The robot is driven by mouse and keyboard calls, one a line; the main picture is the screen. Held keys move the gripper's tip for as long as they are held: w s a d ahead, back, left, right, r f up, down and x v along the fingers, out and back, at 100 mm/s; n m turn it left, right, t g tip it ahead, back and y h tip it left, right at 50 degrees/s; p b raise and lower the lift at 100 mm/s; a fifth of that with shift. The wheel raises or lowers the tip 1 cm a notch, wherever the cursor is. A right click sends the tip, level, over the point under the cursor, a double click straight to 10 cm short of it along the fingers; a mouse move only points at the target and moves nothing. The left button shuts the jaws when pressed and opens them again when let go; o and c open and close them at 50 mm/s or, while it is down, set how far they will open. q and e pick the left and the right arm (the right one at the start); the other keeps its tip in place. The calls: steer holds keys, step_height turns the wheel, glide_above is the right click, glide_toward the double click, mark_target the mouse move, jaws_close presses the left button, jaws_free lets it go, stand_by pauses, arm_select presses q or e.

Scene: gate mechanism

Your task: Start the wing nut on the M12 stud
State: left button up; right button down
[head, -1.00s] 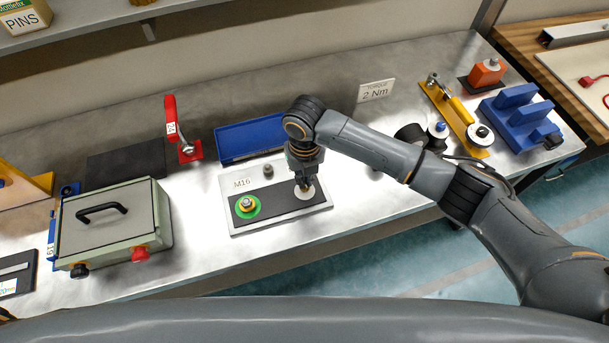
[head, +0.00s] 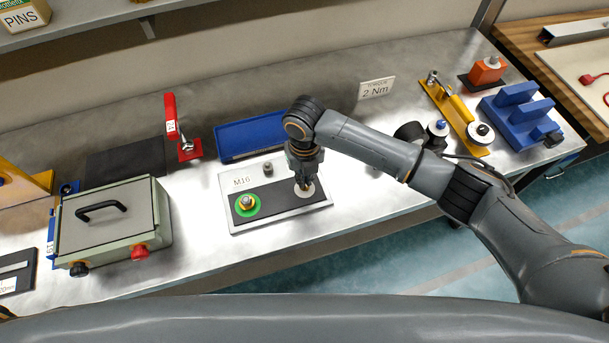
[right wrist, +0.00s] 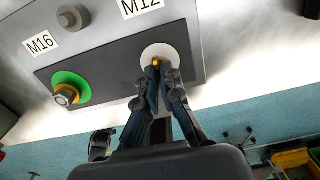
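My right gripper (head: 304,187) points down over the white disc (head: 307,194) at the right of the fixture plate (head: 282,221). The disc also shows beside the M12 label in the right wrist view (right wrist: 172,50). The fingertips (right wrist: 160,74) are close together around a small brass-yellow piece (right wrist: 156,62), which looks like the wing nut. The fingers hide most of it. The M12 stud is hidden by the gripper, so I cannot tell whether the threads are engaged. My left gripper is not in view.
A brass nut on a stud (head: 246,203) stands in a green ring by the M16 label. A grey knob (head: 267,168) stands behind. A blue tray (head: 245,138), a red-handled clamp (head: 171,117) and a green-grey case (head: 114,222) are nearby. A "2 Nm" sign (head: 376,89) stands behind.

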steer(key=shift+f, duration=0.3)
stand_by(0.9)
